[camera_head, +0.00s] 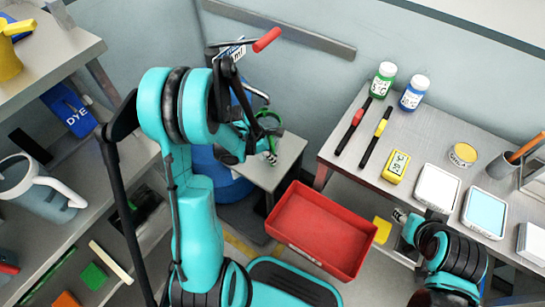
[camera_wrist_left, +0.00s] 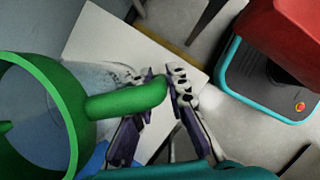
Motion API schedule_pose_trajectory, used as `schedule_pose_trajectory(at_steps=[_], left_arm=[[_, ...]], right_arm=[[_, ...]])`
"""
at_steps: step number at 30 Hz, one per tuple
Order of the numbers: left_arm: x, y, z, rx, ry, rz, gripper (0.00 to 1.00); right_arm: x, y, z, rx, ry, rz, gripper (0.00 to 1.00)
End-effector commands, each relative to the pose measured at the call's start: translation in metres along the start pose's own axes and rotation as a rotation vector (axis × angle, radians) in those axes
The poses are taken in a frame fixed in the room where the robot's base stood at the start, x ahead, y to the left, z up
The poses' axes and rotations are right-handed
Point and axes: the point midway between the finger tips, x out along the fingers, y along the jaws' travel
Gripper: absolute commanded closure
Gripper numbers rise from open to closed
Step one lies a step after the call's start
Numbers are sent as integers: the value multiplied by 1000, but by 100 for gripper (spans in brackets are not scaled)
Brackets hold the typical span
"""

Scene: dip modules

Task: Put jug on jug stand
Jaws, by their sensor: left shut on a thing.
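The jug (camera_head: 270,122) has a green rim and green handle; in the head view it is mostly hidden behind my left arm. In the left wrist view the jug (camera_wrist_left: 70,115) fills the left side, clear-bodied, with its handle reaching between the fingers. My left gripper (camera_wrist_left: 165,88) is shut on that handle. A small pale grey square-topped stand (camera_head: 287,158), probably the jug stand, is below the gripper; its top (camera_wrist_left: 105,35) lies behind the jug. I cannot tell whether the jug touches it. My right gripper (camera_head: 400,215) is at the lower right, jaws unclear.
A red tray (camera_head: 322,228) sits right of the stand. A blue drum (camera_head: 215,180) is behind my left arm. A clear jug with a white handle (camera_head: 40,190) is on the left shelves. The right workbench (camera_head: 345,150) holds bottles, pens and boxes.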

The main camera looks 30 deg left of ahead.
Motion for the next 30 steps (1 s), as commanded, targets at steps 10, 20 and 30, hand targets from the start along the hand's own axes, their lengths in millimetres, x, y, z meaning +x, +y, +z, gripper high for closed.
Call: schedule_pose_trajectory(at_steps=[10, 20, 30], left_arm=[[1, 0, 0, 0, 0, 0, 65], [-8, 0, 1, -1, 0, 0, 65], [-81, 0, 2, -3, 0, 1, 65]], right_arm=[[0, 0, 0, 0, 0, 0, 60], [-4, 0, -3, 0, 0, 0, 60], [-31, 0, -22, 0, 0, 0, 60]])
